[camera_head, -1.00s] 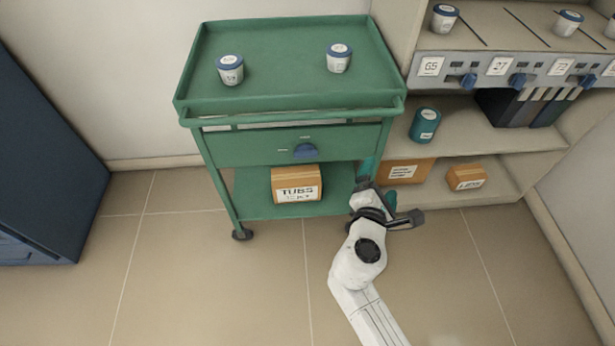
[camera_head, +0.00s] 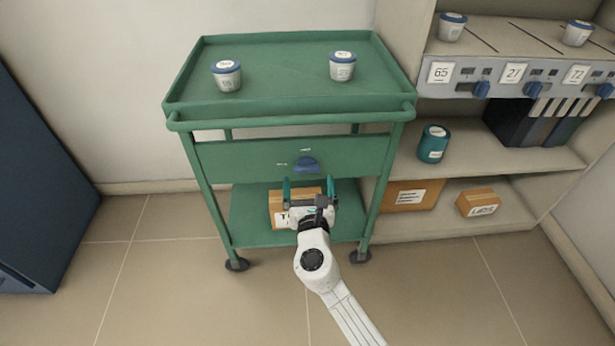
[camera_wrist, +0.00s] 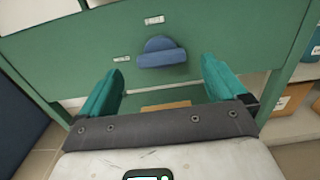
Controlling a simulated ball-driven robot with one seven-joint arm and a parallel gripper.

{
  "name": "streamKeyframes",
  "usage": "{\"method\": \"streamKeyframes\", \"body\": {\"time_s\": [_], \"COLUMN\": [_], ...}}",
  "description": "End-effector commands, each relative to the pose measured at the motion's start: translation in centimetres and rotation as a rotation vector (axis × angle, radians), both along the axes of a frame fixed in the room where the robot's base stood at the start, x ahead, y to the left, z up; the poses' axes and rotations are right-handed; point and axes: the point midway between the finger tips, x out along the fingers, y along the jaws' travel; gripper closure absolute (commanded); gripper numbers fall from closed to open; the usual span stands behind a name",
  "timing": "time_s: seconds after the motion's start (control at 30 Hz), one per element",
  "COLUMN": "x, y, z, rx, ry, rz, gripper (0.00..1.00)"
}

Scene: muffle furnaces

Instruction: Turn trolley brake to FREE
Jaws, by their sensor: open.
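The green trolley (camera_head: 240,152) stands against the wall with a blue brake knob (camera_head: 306,164) on its front panel. In the wrist view the knob (camera_wrist: 161,52) shows a rounded top and a thick bar lying roughly level. One small label (camera_wrist: 154,20) is above it and another (camera_wrist: 122,59) is to its left; their words are too small to read. My gripper (camera_head: 309,186) is open and empty, just in front of and below the knob. In the wrist view its two teal fingers (camera_wrist: 161,84) stand apart on either side, below the knob and not touching it.
Two white tubs with blue lids, a left one (camera_head: 227,76) and a right one (camera_head: 342,66), stand on the trolley top. A cardboard box (camera_head: 277,209) on the lower shelf is partly hidden by my gripper. Shelving (camera_head: 470,222) stands close on the right; the floor in front is clear.

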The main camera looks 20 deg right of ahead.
Motion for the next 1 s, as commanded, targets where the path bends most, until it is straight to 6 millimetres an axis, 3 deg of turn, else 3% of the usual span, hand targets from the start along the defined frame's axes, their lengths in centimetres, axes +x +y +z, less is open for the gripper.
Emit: {"method": "streamKeyframes", "body": {"time_s": [0.23, 0.67, 1.0], "x": [3.2, 3.9, 3.9], "y": [-0.9, -1.1, -1.1], "z": [-0.1, 0.0, 0.0], "rx": [0.002, 0.002, 0.002], "ry": [-0.001, 0.0, -0.001], "rz": [0.0, 0.0, 0.0], "gripper": [0.02, 0.03, 0.36]}}
